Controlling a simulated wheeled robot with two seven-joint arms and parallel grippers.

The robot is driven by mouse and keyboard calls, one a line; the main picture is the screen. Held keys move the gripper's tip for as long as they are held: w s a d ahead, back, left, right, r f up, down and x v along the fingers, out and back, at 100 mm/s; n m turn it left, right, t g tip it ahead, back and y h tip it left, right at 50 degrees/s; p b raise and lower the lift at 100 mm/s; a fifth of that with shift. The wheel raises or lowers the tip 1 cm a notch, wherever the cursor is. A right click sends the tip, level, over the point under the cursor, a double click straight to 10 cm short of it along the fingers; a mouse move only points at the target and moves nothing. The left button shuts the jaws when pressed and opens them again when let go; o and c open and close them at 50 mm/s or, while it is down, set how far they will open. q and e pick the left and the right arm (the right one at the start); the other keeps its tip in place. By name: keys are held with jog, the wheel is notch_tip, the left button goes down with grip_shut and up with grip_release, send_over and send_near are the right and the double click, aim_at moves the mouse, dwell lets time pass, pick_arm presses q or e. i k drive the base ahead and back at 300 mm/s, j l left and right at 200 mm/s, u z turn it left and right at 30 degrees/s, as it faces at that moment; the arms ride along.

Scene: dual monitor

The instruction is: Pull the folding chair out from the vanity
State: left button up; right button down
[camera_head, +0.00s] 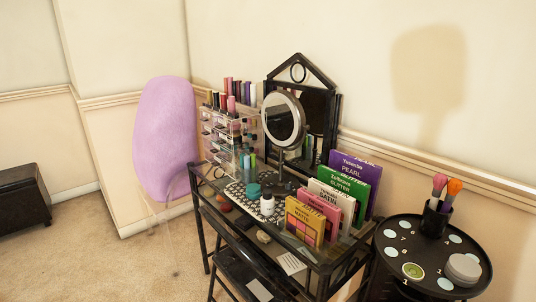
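The black-framed vanity (205,215) stands in the middle against the wall, with a dark mirror (318,105) at its back. A black seat with thin dark legs, apparently the folding chair (240,271), sits under the vanity's front side at the bottom of the view. The tabletop and frame hide much of it, and the picture edge cuts off its lower part. I cannot tell how it is folded or where its backrest is. Neither of my grippers is in view.
A purple oval chair back (165,140) stands behind the vanity's left end. A round black side table (425,275) is close on the right. A dark ottoman (20,195) is at far left.

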aim_at(252, 276)
jog(key=i+j+z, duration=0.4)
jog(key=j, duration=0.4)
jog(key=i+j+z, duration=0.1)
jog(key=j+z, duration=0.3)
jog(key=j, duration=0.35)
jog(key=j+z, duration=0.45)
jog(key=j, duration=0.45)
jog(key=j+z, duration=0.4)
jog(key=j, duration=0.5)
jog(key=k, duration=0.05)
